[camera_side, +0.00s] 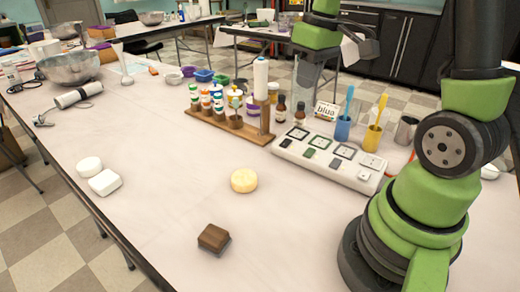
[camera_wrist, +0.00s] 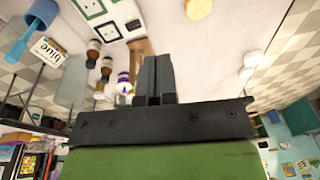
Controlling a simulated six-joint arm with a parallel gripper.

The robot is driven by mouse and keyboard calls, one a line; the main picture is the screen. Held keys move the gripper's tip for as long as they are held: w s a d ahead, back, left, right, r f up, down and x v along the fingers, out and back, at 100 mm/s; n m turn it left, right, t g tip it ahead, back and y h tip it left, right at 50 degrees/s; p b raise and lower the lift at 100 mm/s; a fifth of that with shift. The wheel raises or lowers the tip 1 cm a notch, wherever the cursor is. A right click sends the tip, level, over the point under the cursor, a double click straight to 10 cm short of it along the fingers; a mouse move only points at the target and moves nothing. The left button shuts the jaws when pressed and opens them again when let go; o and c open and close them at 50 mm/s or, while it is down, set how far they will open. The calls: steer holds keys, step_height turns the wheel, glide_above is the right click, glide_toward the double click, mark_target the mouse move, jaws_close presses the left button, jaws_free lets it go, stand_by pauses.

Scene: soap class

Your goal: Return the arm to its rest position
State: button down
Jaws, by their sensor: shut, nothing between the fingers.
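My gripper shows in the wrist view (camera_wrist: 155,82), where its two dark fingers are together with nothing between them. In the side view my green and black arm rises at the right, and the dark end of the arm hangs over the back of the table (camera_side: 130,135). The fingers are hard to make out in that view. My gripper appears raised above the table and apart from the things on it.
A brown soap block (camera_side: 213,238), a yellow round soap (camera_side: 243,180) and white soaps (camera_side: 104,182) lie on the table. A white board with square marks (camera_side: 325,160), a blue cup (camera_side: 342,130), a yellow cup (camera_side: 372,138) and a wooden bottle rack (camera_side: 225,128) stand near my arm.

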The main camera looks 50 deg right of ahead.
steer(key=s+a+r+m+t, duration=0.1)
steer(key=s+a+r+t, duration=0.2)
steer(key=s+a, duration=0.2)
steer(key=s+a+r+m+t+y, duration=0.1)
steer(key=s+a+r, duration=0.3)
steer(key=a, duration=0.4)
steer(key=shift+s+a+r+m+t, duration=0.2)
steer(key=shift+s+m+t, duration=0.3)
steer(key=shift+s+t, duration=0.4)
